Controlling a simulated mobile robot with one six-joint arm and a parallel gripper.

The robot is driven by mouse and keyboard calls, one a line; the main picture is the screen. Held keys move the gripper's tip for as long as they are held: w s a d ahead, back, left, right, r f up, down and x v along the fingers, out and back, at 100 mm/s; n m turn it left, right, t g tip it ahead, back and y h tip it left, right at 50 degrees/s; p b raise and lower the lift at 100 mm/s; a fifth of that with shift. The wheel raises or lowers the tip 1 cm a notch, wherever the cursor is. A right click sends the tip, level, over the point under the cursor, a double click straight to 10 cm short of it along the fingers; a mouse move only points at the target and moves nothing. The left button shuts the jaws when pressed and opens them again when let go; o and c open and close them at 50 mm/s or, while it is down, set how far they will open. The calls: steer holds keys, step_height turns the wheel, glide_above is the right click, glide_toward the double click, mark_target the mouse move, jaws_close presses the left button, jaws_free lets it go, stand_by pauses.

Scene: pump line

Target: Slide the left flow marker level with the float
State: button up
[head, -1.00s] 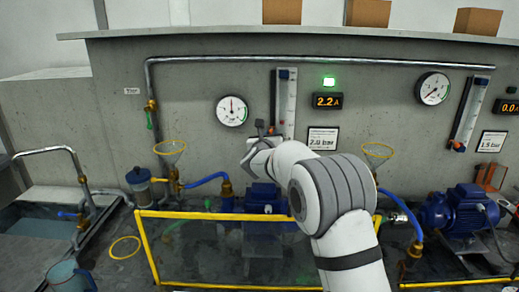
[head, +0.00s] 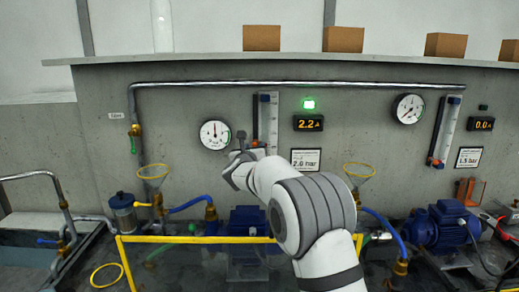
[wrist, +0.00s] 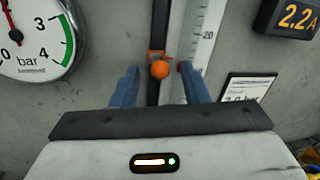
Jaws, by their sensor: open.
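The left flow marker (wrist: 160,70) is an orange round knob on an orange slide in the wrist view. It sits on a dark vertical rail beside the white scale (wrist: 205,38). My gripper (wrist: 158,69) is open, with one blue finger on each side of the knob and a gap visible on both sides. In the head view the left flow meter (head: 269,120) is an upright white scale with a dark blue part at its top. My gripper (head: 241,142) is at its lower left there, and my arm hides its lower end. I cannot make out the float.
A pressure gauge (head: 215,134) is left of the meter, and a 2.2 A display (head: 308,123) is to its right. A white label (head: 305,159) hangs below the display. A yellow rail (head: 190,239) runs in front of the pumps. A second, tilted flow meter (head: 445,130) is further right.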

steer(key=shift+s, duration=0.15)
steer(key=s+a+b, duration=0.1)
steer(key=s+b, duration=0.1)
steer(key=s, duration=0.5)
steer(key=shift+s, duration=0.25)
